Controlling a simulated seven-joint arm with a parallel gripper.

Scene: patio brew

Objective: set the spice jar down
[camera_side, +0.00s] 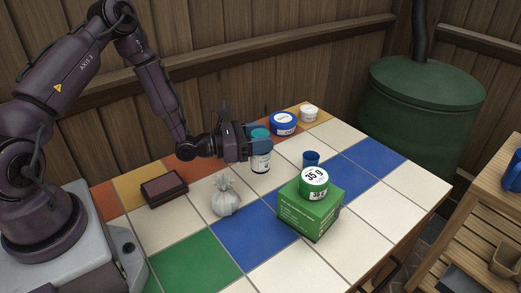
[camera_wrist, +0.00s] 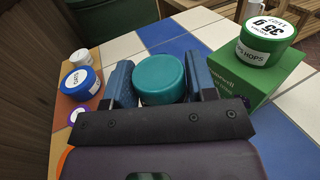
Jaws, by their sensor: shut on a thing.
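The spice jar (camera_side: 261,161) has a white label, dark bands and a teal lid. My gripper (camera_side: 260,143) is shut around its upper part in the side view, and the jar is upright. In the wrist view the round teal lid of the jar (camera_wrist: 159,80) sits between the two blue fingers of my gripper (camera_wrist: 158,72). The base of the jar shows against the pale tiles of the table (camera_side: 279,181). I cannot tell whether it touches them. The jar's body is hidden under its lid in the wrist view.
A blue cup (camera_side: 311,159) and a green box (camera_side: 311,215) with a green hops tin (camera_side: 314,184) on top stand to the right. A blue tub (camera_side: 284,124) and a white jar (camera_side: 309,114) are behind.

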